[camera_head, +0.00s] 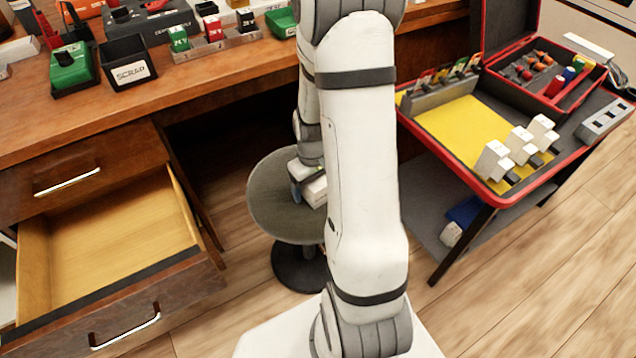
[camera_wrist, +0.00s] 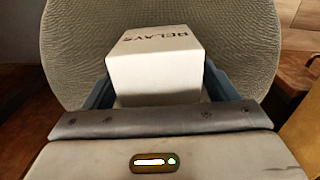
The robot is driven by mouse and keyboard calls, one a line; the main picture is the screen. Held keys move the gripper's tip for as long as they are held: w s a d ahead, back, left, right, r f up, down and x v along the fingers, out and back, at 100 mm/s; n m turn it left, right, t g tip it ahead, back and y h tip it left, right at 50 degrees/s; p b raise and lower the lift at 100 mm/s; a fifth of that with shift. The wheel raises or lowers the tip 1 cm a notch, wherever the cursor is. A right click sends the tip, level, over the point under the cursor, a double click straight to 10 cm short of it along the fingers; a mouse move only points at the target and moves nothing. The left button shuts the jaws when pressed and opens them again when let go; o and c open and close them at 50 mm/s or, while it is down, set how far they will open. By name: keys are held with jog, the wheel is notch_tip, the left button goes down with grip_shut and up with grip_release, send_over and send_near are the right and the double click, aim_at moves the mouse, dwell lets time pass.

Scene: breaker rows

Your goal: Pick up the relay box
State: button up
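The relay box (camera_wrist: 157,65) is a white block with "RELAYS" on its top. It is over the round grey stool seat (camera_head: 270,205); I cannot tell whether it touches the seat. In the head view the box (camera_head: 316,191) is partly hidden by my arm. My gripper (camera_wrist: 157,82) is at the box, with one blue finger on each side of it in the wrist view. The fingers look very close to the box's sides, but whether they press on it does not show. The fingertips are partly hidden by the box.
An open, empty drawer (camera_head: 110,235) juts out left of the stool. The wooden workbench (camera_head: 215,75) behind holds breakers and a SCRAP bin (camera_head: 130,72). At right, a red-edged cart (camera_head: 575,150) carries a yellow mat (camera_head: 465,125), white blocks and an open case.

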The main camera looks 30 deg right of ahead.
jog(key=c, duration=1.1)
